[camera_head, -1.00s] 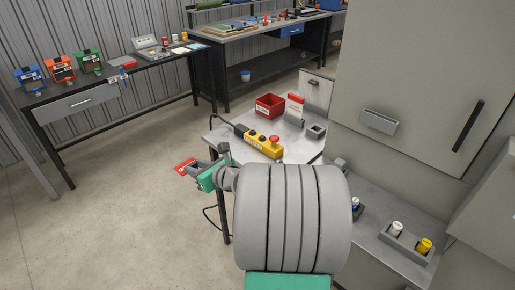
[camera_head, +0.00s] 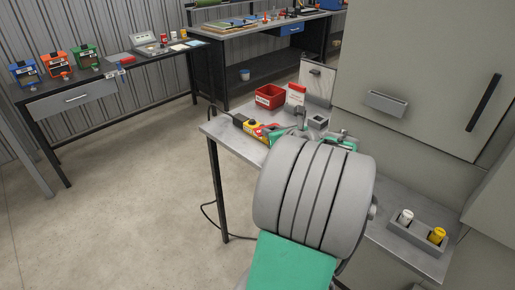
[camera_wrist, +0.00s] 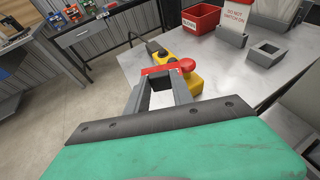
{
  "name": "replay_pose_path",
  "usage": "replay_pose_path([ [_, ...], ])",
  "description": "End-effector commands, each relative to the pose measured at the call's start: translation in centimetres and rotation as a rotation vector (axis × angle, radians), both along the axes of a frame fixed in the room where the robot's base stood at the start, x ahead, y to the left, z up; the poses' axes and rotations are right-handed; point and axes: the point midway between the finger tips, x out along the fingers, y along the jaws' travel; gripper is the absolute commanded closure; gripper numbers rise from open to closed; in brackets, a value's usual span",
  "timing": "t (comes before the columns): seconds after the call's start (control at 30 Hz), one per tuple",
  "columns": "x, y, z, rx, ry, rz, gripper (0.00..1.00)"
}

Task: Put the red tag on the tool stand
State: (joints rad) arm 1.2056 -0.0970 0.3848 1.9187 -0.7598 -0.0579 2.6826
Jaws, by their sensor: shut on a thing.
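My gripper (camera_wrist: 160,88) is shut on the red tag (camera_wrist: 160,70), which shows as a narrow red strip across the fingertips in the wrist view. The gripper is above the near-left part of the metal bench, in front of the yellow pendant. In the head view my arm hides most of the gripper. A grey square block with a hollow top (camera_wrist: 267,52), which may be the tool stand, stands on the bench to the right, apart from the tag. It also shows in the head view (camera_head: 318,122).
The yellow pendant (camera_wrist: 194,83) with a red button lies just beyond the tag. A red bin (camera_wrist: 201,18) and an upright red-and-white card (camera_wrist: 237,18) stand farther back. A cabinet (camera_head: 420,75) rises at the right. Bench surface (camera_wrist: 225,70) is clear before the hollow block.

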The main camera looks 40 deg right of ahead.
Motion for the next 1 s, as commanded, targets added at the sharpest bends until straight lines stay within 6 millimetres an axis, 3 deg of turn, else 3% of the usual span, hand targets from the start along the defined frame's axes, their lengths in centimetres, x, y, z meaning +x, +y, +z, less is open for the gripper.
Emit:
replay_pose_path([
  [0.3,4.1,1.3,-4.8,0.002,0.000,0.001,1.00],
  [0.47,5.1,1.6,-6.1,0.001,0.001,0.002,1.00],
  [0.63,5.2,1.6,-9.0,0.002,0.001,-0.001,1.00],
  [0.97,5.2,1.6,-9.5,0.000,0.000,0.000,1.00],
  [1.0,5.2,1.6,-9.6,0.000,0.000,0.000,0.71],
])
